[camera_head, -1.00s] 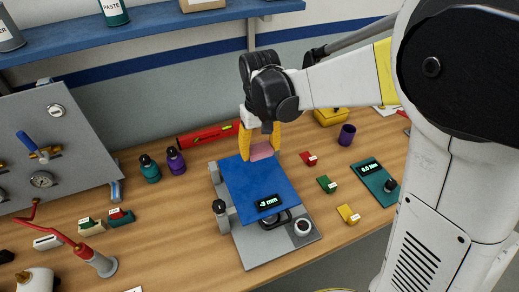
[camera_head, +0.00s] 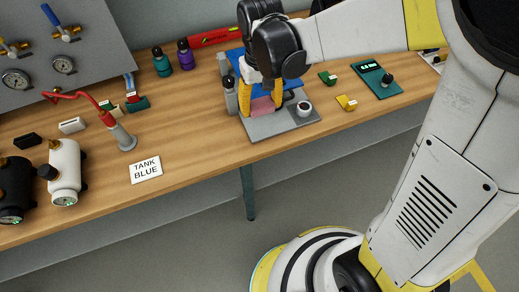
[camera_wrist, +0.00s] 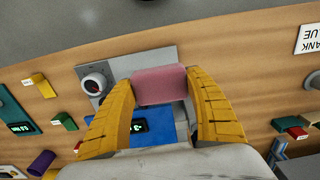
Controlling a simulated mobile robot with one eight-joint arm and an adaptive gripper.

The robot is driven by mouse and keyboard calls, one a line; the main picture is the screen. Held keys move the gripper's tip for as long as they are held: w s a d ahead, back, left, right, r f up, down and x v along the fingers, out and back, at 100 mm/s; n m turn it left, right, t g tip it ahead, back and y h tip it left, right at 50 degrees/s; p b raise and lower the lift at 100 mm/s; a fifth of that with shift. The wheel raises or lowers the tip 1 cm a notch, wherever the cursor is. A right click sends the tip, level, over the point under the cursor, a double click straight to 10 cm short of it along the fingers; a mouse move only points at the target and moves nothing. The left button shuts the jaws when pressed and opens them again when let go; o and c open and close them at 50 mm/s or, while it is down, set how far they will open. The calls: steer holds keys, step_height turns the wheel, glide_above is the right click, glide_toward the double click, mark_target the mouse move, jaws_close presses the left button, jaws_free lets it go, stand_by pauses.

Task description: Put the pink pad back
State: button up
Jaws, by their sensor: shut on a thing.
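My gripper (camera_head: 262,101) has its yellow fingers closed on the pink pad (camera_head: 262,106). In the wrist view the pad (camera_wrist: 160,85) is a soft-edged pink block between the two fingertips. The gripper holds it over the front part of a test fixture with a grey base (camera_head: 268,128) and a blue plate (camera_head: 290,85). The blue plate is largely hidden behind my gripper in the head view; in the wrist view it shows below the pad with a small display (camera_wrist: 139,126). I cannot tell how high the pad is above the base.
A round knob (camera_head: 304,108) stands on the base's right side, and a grey post (camera_head: 231,98) on its left. Green (camera_head: 327,77) and yellow (camera_head: 346,103) blocks lie to the right. A TANK BLUE card (camera_head: 146,169) lies left near the table's front edge. Wood between card and fixture is clear.

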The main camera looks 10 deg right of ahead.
steer(key=b, duration=0.2)
glide_above(261, 129)
step_height(261, 129, down, 6)
steer(key=shift+w+r, duration=0.1)
steer(key=shift+r, duration=0.1)
steer(key=shift+f+b, duration=0.45)
steer(key=shift+f, duration=1.55)
steer(key=shift+f, duration=0.25)
steer(key=o, duration=1.1)
steer(key=shift+r, duration=0.1)
